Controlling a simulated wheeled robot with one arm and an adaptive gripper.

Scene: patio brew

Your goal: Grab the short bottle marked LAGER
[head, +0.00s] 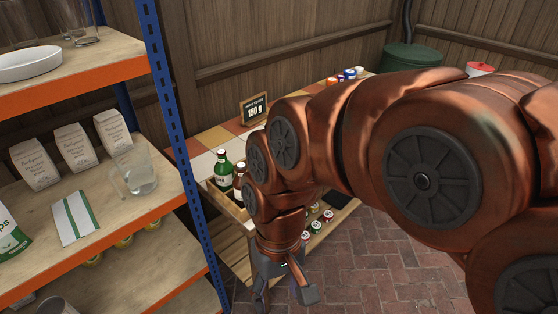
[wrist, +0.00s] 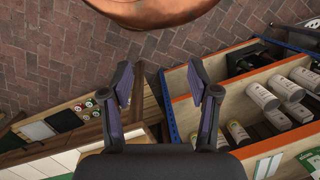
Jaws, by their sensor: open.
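A green bottle (head: 223,172) with a pale label and a brown bottle (head: 240,178) stand side by side in a wooden crate (head: 228,205) at the tiled table's near left. Their label words are too small to read, so I cannot tell which is marked LAGER. My gripper (head: 284,296) hangs low in front of the table, pointing down, to the right of and below the bottles. In the wrist view my gripper (wrist: 160,80) is open, with nothing between its fingers. That view shows brick floor and wooden slats beyond the fingers; I cannot make out the two bottles there.
A blue and orange shelf (head: 85,202) stands close on the left, with white bags (head: 76,145) and a glass jug (head: 136,172). A sign (head: 254,108) stands on the tiled table. Small lidded items (head: 316,226) sit low by the table. Brick floor (head: 385,260) is clear at right.

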